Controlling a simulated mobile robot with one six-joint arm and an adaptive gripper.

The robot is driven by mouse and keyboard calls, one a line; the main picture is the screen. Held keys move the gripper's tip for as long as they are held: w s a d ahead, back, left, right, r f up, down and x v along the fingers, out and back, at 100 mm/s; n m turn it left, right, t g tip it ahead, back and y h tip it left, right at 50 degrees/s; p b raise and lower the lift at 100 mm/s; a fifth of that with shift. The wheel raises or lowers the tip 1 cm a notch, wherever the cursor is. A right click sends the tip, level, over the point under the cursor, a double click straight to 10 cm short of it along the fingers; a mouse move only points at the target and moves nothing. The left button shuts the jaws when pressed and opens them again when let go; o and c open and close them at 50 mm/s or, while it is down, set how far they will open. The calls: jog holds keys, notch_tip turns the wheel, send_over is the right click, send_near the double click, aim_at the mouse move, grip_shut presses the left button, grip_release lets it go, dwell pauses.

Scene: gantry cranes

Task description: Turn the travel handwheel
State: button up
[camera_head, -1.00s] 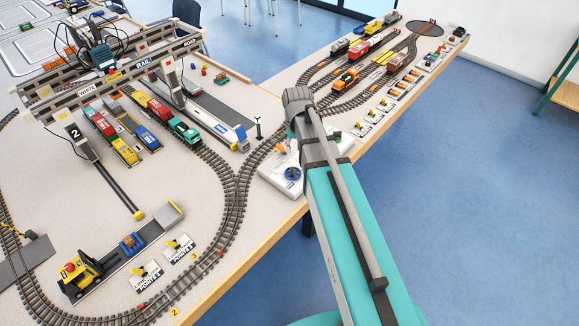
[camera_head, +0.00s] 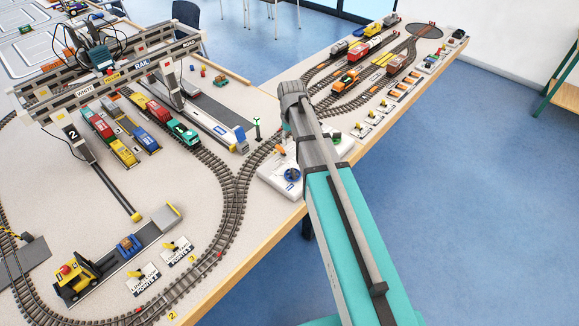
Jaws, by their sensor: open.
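A white control panel (camera_head: 268,182) sits at the table's front edge. A blue handwheel (camera_head: 292,175) is on its near part, and a green round control (camera_head: 336,136) shows on the far side of my arm. A small orange-red part shows at the panel's back left. I cannot read the labels, so I cannot tell which control is the travel handwheel. My arm rises from the bottom right and bends above the panel. My gripper is hidden behind my arm, and so is the middle of the panel. I see no contact with the blue handwheel.
The gantry crane (camera_head: 141,62) spans several colourful wagons at the left. Tracks curve across the table, with a yellow loader (camera_head: 75,279) at the lower left. Lever plates (camera_head: 178,250) stand near the front edge. Blue floor right of the table is open.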

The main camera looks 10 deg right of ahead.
aim_at(291, 165)
jog(key=shift+f+b, duration=6.35)
jog(key=shift+f, duration=0.2)
